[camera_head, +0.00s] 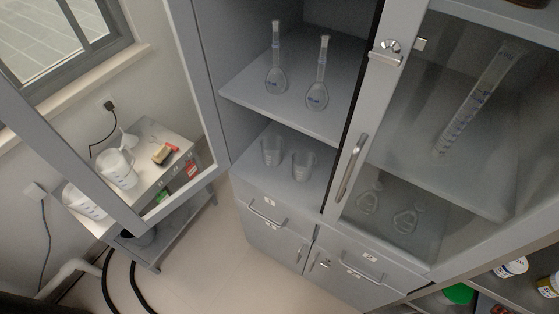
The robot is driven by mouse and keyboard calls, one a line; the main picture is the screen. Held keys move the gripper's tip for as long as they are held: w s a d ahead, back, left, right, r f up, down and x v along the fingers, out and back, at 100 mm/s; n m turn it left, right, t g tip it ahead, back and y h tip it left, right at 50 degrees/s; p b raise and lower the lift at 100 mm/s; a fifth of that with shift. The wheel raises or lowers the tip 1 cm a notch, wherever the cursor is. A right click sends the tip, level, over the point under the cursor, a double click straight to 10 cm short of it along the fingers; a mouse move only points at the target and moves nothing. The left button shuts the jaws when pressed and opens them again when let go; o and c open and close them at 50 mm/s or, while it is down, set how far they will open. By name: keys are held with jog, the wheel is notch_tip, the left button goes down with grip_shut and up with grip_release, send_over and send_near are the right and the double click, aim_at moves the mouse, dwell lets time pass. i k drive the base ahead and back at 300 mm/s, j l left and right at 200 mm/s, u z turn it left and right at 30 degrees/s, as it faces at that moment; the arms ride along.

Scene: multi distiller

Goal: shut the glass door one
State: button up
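The left glass door (75,165) of a grey cabinet stands wide open, swung out to the left. Its grey frame and clear pane fill the left part of the view, and its top edge is cut off. The right glass door (345,168) looks closed, with a lock and a vertical bar handle (351,167) on its left stile. No number shows on either door. My gripper is not in view.
Two flasks (276,80) stand on the cabinet's upper shelf and two beakers (271,151) below. A small side table (158,209) with a white jug (118,167) shows through the open door. Drawers (268,212) lie below. The floor (215,270) in front is clear.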

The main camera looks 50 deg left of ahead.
aim_at(116, 97)
jog(key=k+j+u, duration=0.3)
jog(key=k+j, duration=0.2)
jog(key=k+j+u, duration=0.3)
jog(key=k+j, duration=0.2)
jog(key=j, duration=0.15)
